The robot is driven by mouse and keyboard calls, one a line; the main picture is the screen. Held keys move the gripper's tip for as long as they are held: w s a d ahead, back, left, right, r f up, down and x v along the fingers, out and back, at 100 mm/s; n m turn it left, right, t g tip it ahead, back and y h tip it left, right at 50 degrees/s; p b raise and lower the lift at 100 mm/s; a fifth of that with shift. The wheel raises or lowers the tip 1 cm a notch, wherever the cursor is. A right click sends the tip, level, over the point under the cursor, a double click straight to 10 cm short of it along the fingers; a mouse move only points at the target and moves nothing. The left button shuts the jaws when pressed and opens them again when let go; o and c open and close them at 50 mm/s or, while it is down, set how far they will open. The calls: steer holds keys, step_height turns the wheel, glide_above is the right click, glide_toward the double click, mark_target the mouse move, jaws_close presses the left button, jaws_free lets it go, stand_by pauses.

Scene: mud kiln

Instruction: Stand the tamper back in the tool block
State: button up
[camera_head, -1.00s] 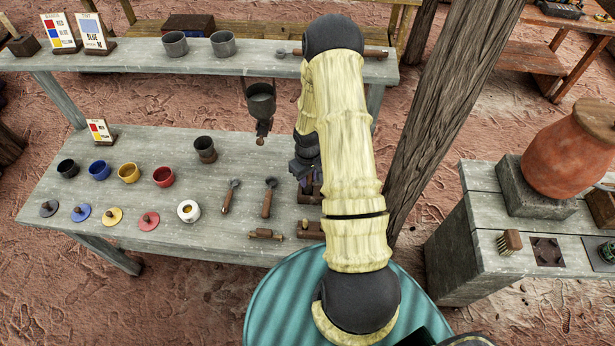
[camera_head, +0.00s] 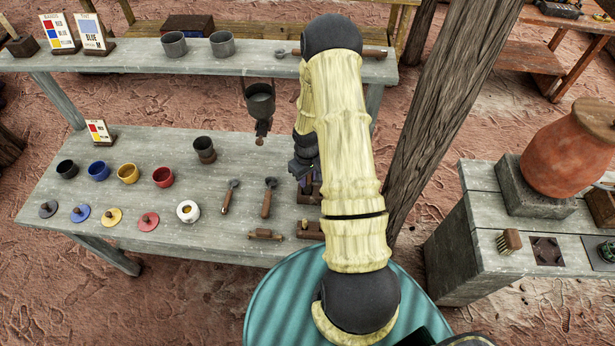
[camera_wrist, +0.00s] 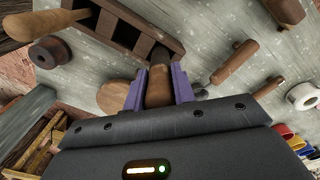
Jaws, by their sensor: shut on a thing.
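The tamper (camera_wrist: 158,88) shows in the wrist view as a brown wooden handle between my purple fingertips. My gripper (camera_wrist: 157,90) is shut on it, and its lower end is not clear. The tool block (camera_wrist: 178,46), a dark wooden block with open compartments, lies just beyond the tamper in the wrist view. The tamper's far end overlaps the block's edge in the picture; I cannot tell whether it is in a slot. In the head view my gripper (camera_head: 303,181) is over the tool block (camera_head: 310,198) at the table's right end, and my arm hides part of both.
Two handled tools (camera_head: 229,196) lie left of the block. A small wooden piece (camera_head: 265,235) lies at the front edge. Coloured cups (camera_head: 128,173) and lids stand further left. A ladle-like cup (camera_head: 260,103) hangs above the table, below the shelf (camera_head: 130,57). A post (camera_head: 440,110) rises at right.

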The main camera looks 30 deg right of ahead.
steer(key=shift+f+b, duration=1.15)
steer(key=shift+f, duration=0.35)
steer(key=o, duration=1.1)
steer(key=shift+c, duration=0.2)
steer(key=shift+o, duration=0.4)
steer(key=o, duration=0.5)
steer(key=shift+r+p, duration=2.2)
steer(key=shift+r, duration=0.85)
